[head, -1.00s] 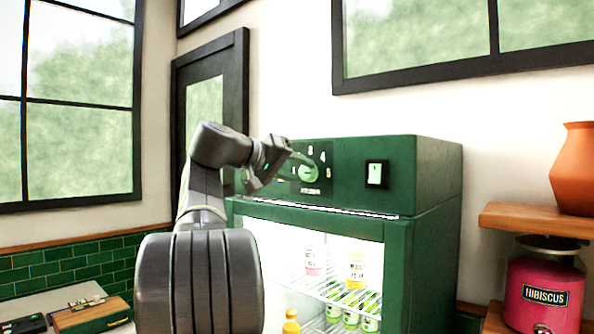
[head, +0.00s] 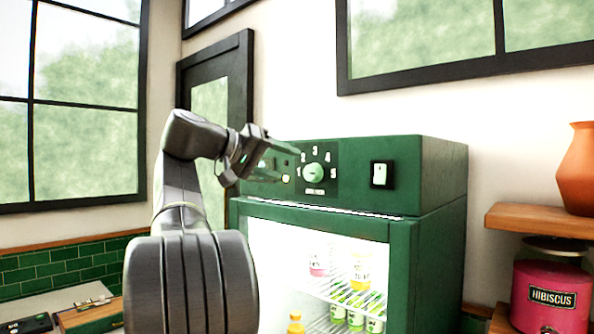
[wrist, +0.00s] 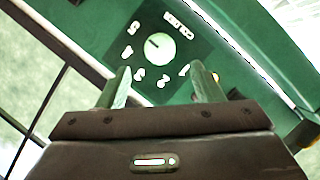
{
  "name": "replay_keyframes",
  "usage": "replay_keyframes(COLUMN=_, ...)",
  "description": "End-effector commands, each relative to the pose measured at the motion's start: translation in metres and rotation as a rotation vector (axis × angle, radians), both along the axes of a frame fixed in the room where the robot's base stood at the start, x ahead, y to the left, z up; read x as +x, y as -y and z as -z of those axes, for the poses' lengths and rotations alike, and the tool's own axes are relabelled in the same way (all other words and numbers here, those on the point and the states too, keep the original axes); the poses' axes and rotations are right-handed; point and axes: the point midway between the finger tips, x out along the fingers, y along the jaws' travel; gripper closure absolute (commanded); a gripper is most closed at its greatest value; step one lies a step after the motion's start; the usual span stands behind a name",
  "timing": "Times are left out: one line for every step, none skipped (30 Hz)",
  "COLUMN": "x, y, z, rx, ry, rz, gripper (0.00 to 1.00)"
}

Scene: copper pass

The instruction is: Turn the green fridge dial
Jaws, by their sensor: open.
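The green fridge dial (head: 314,172) is a round, pale green knob on a dark plate with numbers 1 to 5 around it. It sits on the upper front panel of the green fridge (head: 430,185). In the wrist view the dial (wrist: 160,46) shows whole, and its short dark mark appears to point between 4 and 5. My gripper (head: 284,162) is open and empty, just left of the dial and apart from it. In the wrist view its two green fingers (wrist: 160,86) stand spread, below the dial in the picture.
A white rocker switch (head: 380,174) is right of the dial. A small lit lamp (head: 286,178) is left of it. The lit fridge interior holds several bottles (head: 350,308). A shelf (head: 540,220) with an orange pot (head: 579,170) stands at right.

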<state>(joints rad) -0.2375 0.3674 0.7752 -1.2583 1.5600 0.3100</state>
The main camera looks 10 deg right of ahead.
Motion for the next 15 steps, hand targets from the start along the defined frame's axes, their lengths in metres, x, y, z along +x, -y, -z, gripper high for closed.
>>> replay_keyframes(x=-0.004, y=-0.013, z=-0.003, rx=0.001, ry=0.001, rz=-0.005, gripper=0.40)
replay_keyframes(x=-0.006, y=-0.019, z=-0.005, rx=0.001, ry=0.001, rz=-0.006, gripper=0.40)
replay_keyframes(x=-0.009, y=-0.026, z=-0.008, rx=0.001, ry=0.001, rz=-0.005, gripper=0.40)
replay_keyframes(x=-0.011, y=-0.031, z=-0.009, rx=0.001, ry=0.001, rz=-0.005, gripper=0.40)
replay_keyframes(x=-0.013, y=-0.036, z=-0.011, rx=0.000, ry=0.000, rz=-0.004, gripper=0.40)
replay_keyframes(x=-0.016, y=-0.042, z=-0.012, rx=0.001, ry=0.000, rz=-0.004, gripper=0.40)
replay_keyframes(x=-0.018, y=-0.046, z=-0.014, rx=0.002, ry=0.001, rz=-0.004, gripper=0.40)
replay_keyframes(x=-0.019, y=-0.050, z=-0.015, rx=0.001, ry=0.001, rz=-0.003, gripper=0.40)
replay_keyframes(x=-0.021, y=-0.055, z=-0.016, rx=0.002, ry=0.000, rz=-0.003, gripper=0.40)
replay_keyframes(x=-0.022, y=-0.057, z=-0.017, rx=0.001, ry=0.000, rz=-0.002, gripper=0.40)
replay_keyframes(x=-0.023, y=-0.060, z=-0.018, rx=0.000, ry=0.000, rz=-0.001, gripper=0.40)
replay_keyframes(x=-0.024, y=-0.062, z=-0.019, rx=0.001, ry=0.000, rz=-0.001, gripper=0.40)
replay_keyframes(x=-0.025, y=-0.064, z=-0.019, rx=0.001, ry=0.000, rz=-0.001, gripper=0.40)
replay_keyframes(x=-0.025, y=-0.065, z=-0.019, rx=0.001, ry=-0.001, rz=0.000, gripper=0.40)
replay_keyframes(x=-0.026, y=-0.066, z=-0.020, rx=0.001, ry=-0.001, rz=0.000, gripper=0.40)
